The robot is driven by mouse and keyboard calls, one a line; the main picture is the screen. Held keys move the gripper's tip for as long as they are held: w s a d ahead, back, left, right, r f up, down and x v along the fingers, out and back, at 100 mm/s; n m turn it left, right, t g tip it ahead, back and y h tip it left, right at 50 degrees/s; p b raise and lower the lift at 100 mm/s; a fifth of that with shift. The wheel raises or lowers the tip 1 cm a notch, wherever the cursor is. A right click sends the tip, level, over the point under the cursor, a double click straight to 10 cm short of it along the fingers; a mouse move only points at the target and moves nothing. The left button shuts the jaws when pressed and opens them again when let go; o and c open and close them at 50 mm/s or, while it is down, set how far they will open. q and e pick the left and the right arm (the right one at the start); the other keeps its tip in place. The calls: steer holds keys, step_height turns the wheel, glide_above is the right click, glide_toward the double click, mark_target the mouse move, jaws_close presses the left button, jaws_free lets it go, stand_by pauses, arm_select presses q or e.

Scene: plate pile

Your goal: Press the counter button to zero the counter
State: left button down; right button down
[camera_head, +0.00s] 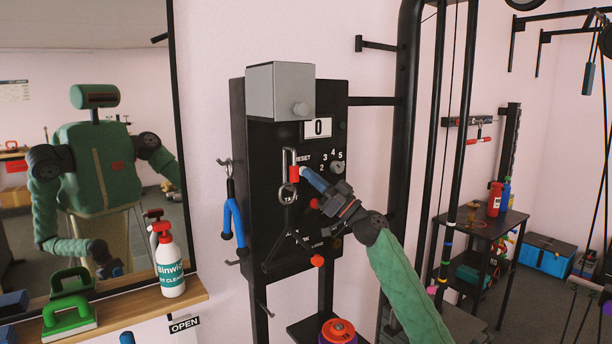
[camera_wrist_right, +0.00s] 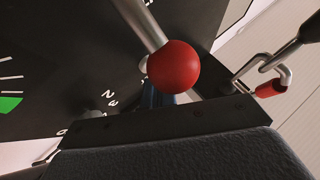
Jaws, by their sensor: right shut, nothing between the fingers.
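The counter (camera_head: 318,128) on the black panel (camera_head: 262,165) reads 0. A "RESET" label (camera_head: 303,158) is printed below it. I cannot make out the counter button itself; my gripper and a hanging carabiner (camera_head: 289,160) cover part of that area. My right gripper (camera_head: 308,174) is shut and empty, its blue fingertips close to the panel just below the label. I cannot tell whether they touch it. In the right wrist view, the blue fingers (camera_wrist_right: 158,97) are partly hidden behind a red ball knob (camera_wrist_right: 172,66) on a metal lever.
A grey box (camera_head: 280,90) juts out above. A numbered dial (camera_head: 337,167) and a red knob (camera_head: 317,261) are nearby.

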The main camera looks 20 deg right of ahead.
steer(key=shift+s+f+b, duration=0.1)
steer(key=shift+s+b, duration=0.2)
steer(key=shift+b, duration=0.3)
steer(key=shift+d, duration=0.1)
steer(key=shift+s, duration=0.1)
steer(key=s, duration=0.2)
steer(key=s+d+b, duration=0.2)
steer(key=s, duration=0.1)
steer(key=shift+s, duration=0.3)
stand_by(0.7)
